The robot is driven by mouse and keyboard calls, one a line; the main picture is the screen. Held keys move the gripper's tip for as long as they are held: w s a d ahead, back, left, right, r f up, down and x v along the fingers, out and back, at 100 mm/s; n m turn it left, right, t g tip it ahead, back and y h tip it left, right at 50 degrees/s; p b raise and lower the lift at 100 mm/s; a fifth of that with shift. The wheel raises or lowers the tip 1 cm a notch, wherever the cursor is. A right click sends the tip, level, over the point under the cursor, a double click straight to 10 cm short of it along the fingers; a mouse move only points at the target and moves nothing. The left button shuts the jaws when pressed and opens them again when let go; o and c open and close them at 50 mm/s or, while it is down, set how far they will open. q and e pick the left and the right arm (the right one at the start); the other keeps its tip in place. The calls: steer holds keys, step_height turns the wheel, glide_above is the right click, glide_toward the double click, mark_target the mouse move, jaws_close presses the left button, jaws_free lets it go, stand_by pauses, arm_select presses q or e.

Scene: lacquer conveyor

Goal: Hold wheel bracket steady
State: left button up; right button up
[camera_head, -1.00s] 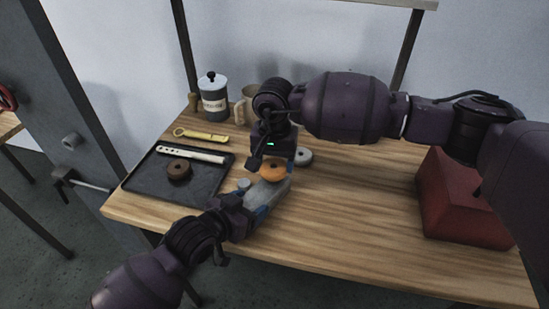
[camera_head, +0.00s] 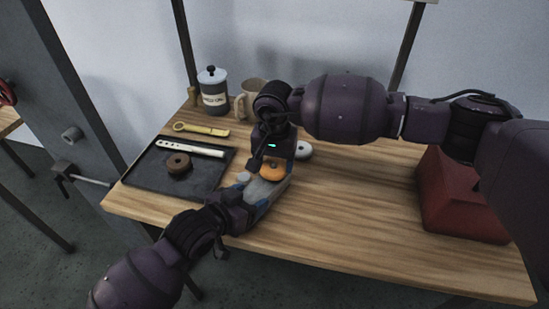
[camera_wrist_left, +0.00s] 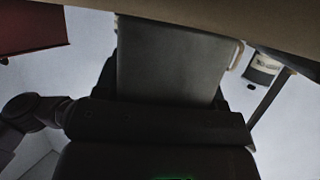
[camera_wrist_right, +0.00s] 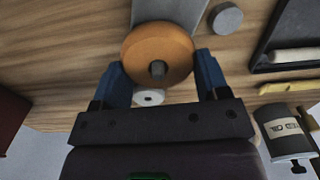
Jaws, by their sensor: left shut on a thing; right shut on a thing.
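The wheel bracket is a grey metal piece (camera_head: 262,193) on the front part of the table, and its flat grey face (camera_wrist_left: 170,62) fills the middle of the left wrist view. My left gripper (camera_head: 246,203) is shut on the bracket's near end. An orange wheel (camera_head: 271,173) with a grey hub lies at the bracket's far end. My right gripper (camera_wrist_right: 160,80) points down from above, its two blue fingers on either side of the orange wheel (camera_wrist_right: 158,50), shut on it. The left fingertips are mostly hidden in the left wrist view.
A dark tray (camera_head: 150,185) at left holds a brown wheel (camera_head: 178,163) and a pale bar (camera_head: 190,148). A white wheel (camera_head: 304,150) lies close by.

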steer(key=shift+f, duration=0.1)
steer(key=o, duration=1)
step_height(320, 180, up, 12)
steer(key=shift+r, duration=0.1)
arm_select(q)
steer(key=o, duration=1.6)
